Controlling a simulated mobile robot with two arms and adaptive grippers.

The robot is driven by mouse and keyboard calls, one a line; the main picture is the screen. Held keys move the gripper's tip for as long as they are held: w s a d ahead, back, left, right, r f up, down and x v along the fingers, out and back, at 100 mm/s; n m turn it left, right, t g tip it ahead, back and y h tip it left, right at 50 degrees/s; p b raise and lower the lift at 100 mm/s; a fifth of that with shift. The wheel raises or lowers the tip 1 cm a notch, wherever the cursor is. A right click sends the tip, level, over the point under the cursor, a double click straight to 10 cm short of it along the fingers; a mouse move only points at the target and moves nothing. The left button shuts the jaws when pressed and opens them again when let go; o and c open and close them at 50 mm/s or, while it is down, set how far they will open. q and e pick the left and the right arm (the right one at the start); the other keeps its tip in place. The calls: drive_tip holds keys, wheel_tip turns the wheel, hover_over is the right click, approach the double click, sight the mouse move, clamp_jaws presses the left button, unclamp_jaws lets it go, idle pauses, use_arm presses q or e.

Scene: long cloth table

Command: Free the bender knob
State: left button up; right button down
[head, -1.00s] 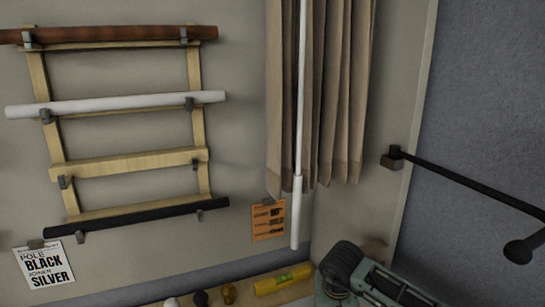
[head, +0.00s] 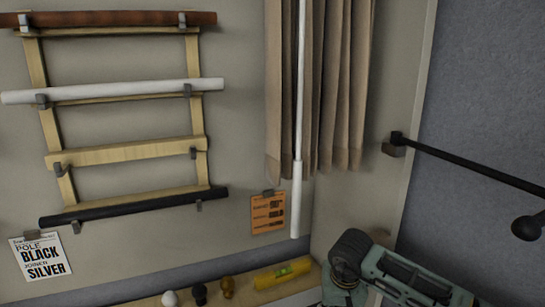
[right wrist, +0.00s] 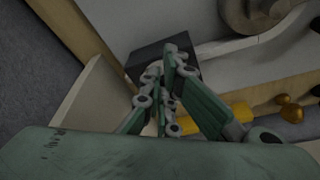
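My right arm (head: 405,275) comes in at the bottom right of the head view; its fingers are hidden there. In the right wrist view the fingers of my right gripper (right wrist: 163,65) converge, and their tips look closed together in front of a dark block (right wrist: 182,52). No held thing is visible between them. A round brownish-grey disc (right wrist: 255,12) with a hub is beyond, at the top right. It may belong to the bender; I cannot single out the bender knob. My left gripper is in neither current view.
A wooden shelf (head: 140,302) holds white (head: 169,298), black (head: 199,293) and brown knobs (head: 227,286) and a yellow level (head: 284,273). A rack (head: 125,156) of poles hangs on the wall. A black rod (head: 465,171) juts out at right. A curtain (head: 335,90) hangs mid-view.

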drive_tip(key=shift+s+d+f, duration=0.4)
drive_tip(key=shift+s, duration=0.05)
idle(0.5)
wheel_tip(320, 180, up, 7)
drive_tip(key=p, duration=0.1)
drive_tip(key=shift+p, duration=0.3)
drive_tip(key=shift+w+a, duration=0.1)
drive_tip(key=shift+w, duration=0.05)
